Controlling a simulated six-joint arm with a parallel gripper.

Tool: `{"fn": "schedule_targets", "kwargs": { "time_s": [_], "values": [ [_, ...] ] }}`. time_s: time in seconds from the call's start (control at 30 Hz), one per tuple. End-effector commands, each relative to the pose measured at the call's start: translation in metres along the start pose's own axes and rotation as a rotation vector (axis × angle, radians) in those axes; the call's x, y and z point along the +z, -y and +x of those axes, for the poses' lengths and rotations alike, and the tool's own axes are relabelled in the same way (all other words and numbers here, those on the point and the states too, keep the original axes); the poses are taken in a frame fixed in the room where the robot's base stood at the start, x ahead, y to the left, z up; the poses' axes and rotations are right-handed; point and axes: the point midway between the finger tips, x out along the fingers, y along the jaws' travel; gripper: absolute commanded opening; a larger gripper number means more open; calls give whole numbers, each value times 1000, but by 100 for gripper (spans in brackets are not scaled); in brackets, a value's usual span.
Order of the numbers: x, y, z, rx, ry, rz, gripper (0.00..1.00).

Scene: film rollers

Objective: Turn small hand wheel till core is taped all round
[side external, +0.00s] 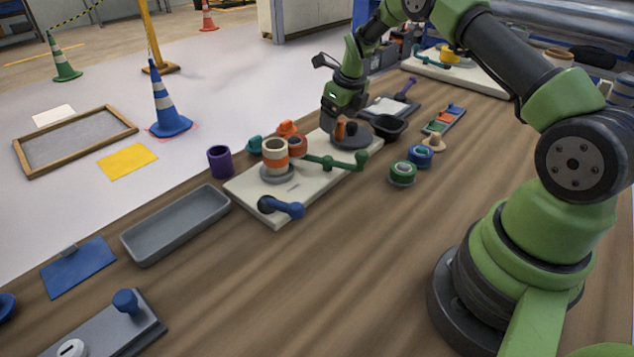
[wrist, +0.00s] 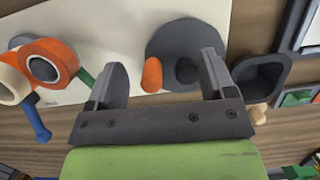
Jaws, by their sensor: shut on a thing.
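The small hand wheel is a dark grey disc (side external: 349,137) at the far end of the cream board (side external: 247,199). It bears an orange knob (wrist: 152,75) and a dark post (wrist: 186,71). My gripper (side external: 335,121) is low over the wheel, shut on it; the fingers (wrist: 165,75) stand either side of the knob, and the exact contact is unclear. The cream core (side external: 275,159) with orange bands stands upright on a grey disc at the near end. An orange roll (side external: 297,147) stands beside it. I cannot tell how far round the tape goes.
A green crank (side external: 335,162) and blue handle (side external: 284,207) stick out from the board. A black bowl (side external: 388,127) is close to the wheel's right. Green and blue rolls (side external: 403,173) stand right. A grey tray (side external: 177,225) lies left; the near right table is clear.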

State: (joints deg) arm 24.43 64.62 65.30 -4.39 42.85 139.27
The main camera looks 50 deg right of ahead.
Motion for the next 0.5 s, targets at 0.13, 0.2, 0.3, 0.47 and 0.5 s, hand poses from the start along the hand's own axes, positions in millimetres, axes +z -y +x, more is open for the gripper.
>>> {"fn": "schedule_targets", "kwargs": {
  "time_s": [0.13,0.2,0.3,0.47,0.5],
  "values": [
    [-13,-15,22,40,-49,6,64],
    [-13,-15,25,40,-50,6,60],
    [-12,-14,31,40,-49,5,53],
    [-12,-13,39,42,-53,14,35],
    [-13,-13,40,43,-55,16,32]
  ]
}}
